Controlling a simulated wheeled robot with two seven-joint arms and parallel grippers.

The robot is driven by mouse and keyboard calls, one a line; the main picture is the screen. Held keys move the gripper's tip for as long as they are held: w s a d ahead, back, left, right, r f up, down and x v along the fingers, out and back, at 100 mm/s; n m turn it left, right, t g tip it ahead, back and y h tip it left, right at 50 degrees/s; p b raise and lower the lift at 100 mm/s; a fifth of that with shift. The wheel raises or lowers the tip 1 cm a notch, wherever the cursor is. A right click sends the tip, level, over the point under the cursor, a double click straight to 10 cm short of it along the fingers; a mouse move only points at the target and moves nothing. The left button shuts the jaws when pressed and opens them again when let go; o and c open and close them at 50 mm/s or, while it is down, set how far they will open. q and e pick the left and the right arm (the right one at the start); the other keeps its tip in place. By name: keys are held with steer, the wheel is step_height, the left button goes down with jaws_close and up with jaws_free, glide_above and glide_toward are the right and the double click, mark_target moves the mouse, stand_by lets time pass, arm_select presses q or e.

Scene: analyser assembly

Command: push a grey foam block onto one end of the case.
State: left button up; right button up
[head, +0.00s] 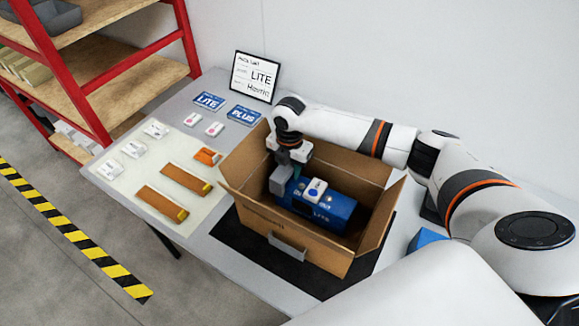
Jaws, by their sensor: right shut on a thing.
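The blue case (327,210), marked LITE, lies inside an open cardboard box (262,217). My right gripper (284,166) reaches down into the box from above, at the left end of the case. It is shut on a grey foam block (281,180), which sits at that end of the case. The gripper partly hides the block, and I cannot tell whether the block is fully seated. A second grey piece (288,247) is at the box's front wall; I cannot tell if it is foam. My left gripper is not in view.
The box stands on a dark mat (248,246) with its flaps open. Left of it, a pale mat (150,195) holds brown strips, an orange item (207,156) and small white packs. A framed sign (254,77) stands behind. Red-framed shelves (130,75) are at left.

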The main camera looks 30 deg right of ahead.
steer(key=shift+f, duration=0.15)
steer(key=o, duration=1)
steer(key=shift+o, duration=0.2)
steer(key=shift+s+f, duration=0.1)
step_height(320, 180, up, 2)
steer(key=shift+d+r+p, duration=0.1)
steer(key=shift+r+p, duration=0.15)
steer(key=shift+p, duration=1)
step_height(320, 180, up, 5)
steer(key=p, duration=0.5)
steer(key=shift+f, duration=0.1)
